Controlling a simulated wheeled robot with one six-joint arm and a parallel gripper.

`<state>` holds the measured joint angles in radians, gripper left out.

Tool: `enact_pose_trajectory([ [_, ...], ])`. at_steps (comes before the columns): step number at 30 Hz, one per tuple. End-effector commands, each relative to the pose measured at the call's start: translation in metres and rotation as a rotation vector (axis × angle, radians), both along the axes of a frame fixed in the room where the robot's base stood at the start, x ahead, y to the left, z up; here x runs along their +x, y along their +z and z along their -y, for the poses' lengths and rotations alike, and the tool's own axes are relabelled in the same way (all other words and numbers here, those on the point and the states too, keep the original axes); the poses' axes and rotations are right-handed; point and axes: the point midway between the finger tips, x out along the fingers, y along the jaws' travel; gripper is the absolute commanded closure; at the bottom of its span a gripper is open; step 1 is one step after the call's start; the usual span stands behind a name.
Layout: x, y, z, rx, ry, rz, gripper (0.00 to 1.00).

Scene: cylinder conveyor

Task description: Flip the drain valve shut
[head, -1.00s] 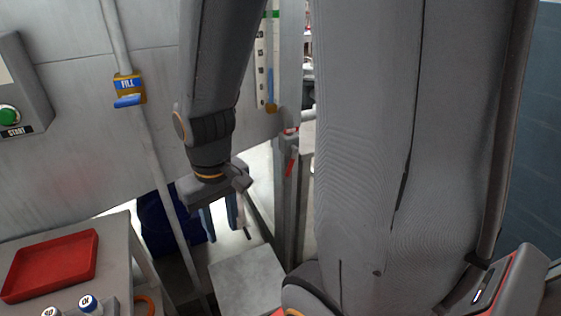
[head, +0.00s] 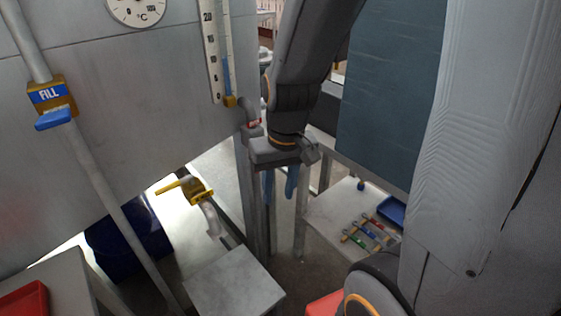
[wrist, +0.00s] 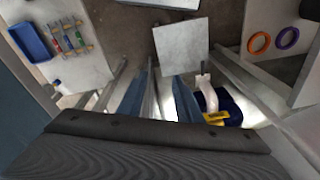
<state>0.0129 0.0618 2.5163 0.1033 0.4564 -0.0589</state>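The drain valve (head: 198,190) is yellow and sits on a short grey outlet pipe (head: 213,222) below the tank. Its yellow handle (head: 172,187) points out to the left in the head view. In the wrist view the yellow of the valve (wrist: 216,118) shows just past my gripper's edge, beside the pale pipe. My gripper (head: 280,190) hangs down to the right of the valve, apart from it. Its two blue fingers stand apart with nothing between them; they also show in the wrist view (wrist: 160,88).
The fill valve (head: 52,98) with a blue handle is on the left pipe. A blue bin (head: 128,240) stands under the tank. A grey square top (head: 235,283) is below the outlet. A table (head: 330,212) with a blue tray (head: 391,211) is at right. Metal posts stand near my gripper.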

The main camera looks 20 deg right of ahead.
Motion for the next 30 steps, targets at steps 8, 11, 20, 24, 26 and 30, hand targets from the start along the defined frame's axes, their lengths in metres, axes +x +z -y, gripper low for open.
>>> enact_pose_trajectory([
  [8,0.142,-0.023,0.009,0.129,-0.217,0.234,0.68],
  [11,0.170,-0.023,0.018,0.146,-0.269,0.287,0.68],
  [20,0.196,-0.048,0.020,0.153,-0.297,0.311,0.68],
  [24,0.205,-0.068,0.017,0.153,-0.296,0.312,0.68],
  [26,0.208,-0.076,0.016,0.153,-0.297,0.311,0.68],
  [30,0.215,-0.086,0.015,0.152,-0.295,0.314,0.68],
])
